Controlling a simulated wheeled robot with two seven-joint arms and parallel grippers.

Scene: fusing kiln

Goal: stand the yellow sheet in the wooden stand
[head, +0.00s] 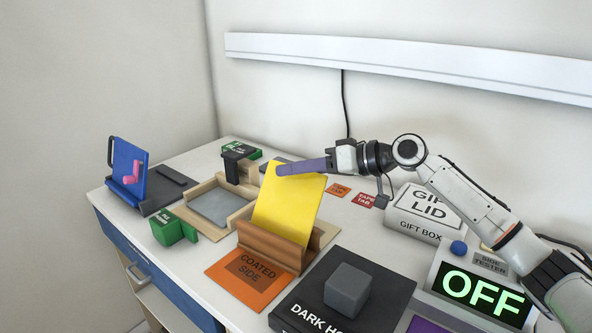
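The yellow sheet (287,209) stands tilted back in the wooden stand (270,250), its lower edge hidden behind the stand's front wall. My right gripper (303,166) reaches in from the right at the sheet's top edge. One purple-grey finger lies across the front of the sheet's upper part. The other finger does not show clearly, so I cannot tell whether the gripper is shut on the sheet. My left gripper is not in view.
An orange "coated side" card (232,283) lies before the stand. A dark block holder (304,306) is at front, a tester reading "OFF" (480,297) at right. A gift box lid (425,210), a wooden frame (196,225) and a blue panel (128,168) stand around.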

